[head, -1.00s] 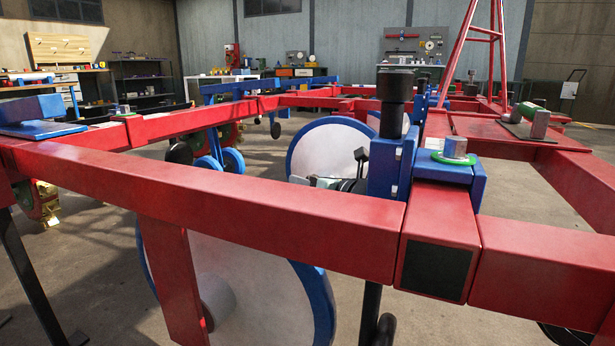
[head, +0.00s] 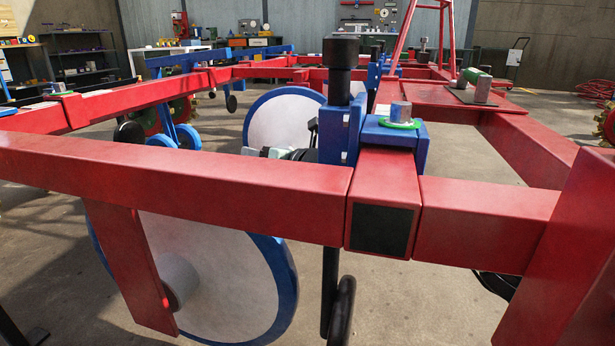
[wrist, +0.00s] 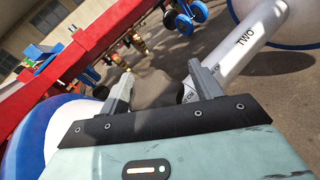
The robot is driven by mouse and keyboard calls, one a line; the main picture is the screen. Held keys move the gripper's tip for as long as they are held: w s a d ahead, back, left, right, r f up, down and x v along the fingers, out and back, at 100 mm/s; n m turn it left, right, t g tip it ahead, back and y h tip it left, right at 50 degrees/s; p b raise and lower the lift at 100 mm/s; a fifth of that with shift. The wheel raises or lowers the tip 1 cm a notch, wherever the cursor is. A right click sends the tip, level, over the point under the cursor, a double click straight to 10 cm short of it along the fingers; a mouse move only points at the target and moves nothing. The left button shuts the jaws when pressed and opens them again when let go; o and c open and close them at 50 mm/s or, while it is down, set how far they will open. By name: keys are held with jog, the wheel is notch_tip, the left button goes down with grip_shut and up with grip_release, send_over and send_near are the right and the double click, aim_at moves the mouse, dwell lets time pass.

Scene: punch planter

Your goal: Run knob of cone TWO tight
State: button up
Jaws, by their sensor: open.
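In the wrist view, a pale grey tapering tube marked TWO (wrist: 238,48) runs from the upper right down toward my gripper (wrist: 162,86). My gripper is open. Its right finger overlaps the tube's lower end, where small, partly hidden lettering shows; I cannot tell whether they touch. A dark shape lies between the fingers, but I cannot make out a knob clearly. In the head view, part of my pale green gripper body shows behind the red beam (head: 180,172); its fingers are not distinguishable there.
White discs with blue rims (head: 215,275) hang below and behind the red frame. A blue bracket with a black post (head: 340,75) stands on the frame. A red upright (head: 565,260) is close at the right. Concrete floor shows through the frame.

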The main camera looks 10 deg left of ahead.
jog(key=shift+n+g+y+b, duration=0.5)
jog(key=shift+n+y, duration=0.1)
jog(key=shift+n, duration=0.2)
jog(key=n+g, duration=0.1)
jog(key=n+g+y+b, duration=0.2)
jog(key=n, duration=0.1)
jog(key=shift+s+a, duration=0.35)
jog(key=shift+s, duration=0.05)
jog(key=shift+w+d+r+n+g+b, duration=0.1)
jog(key=shift+d+n+g+b, duration=0.1)
jog(key=shift+n+g+b, duration=0.15)
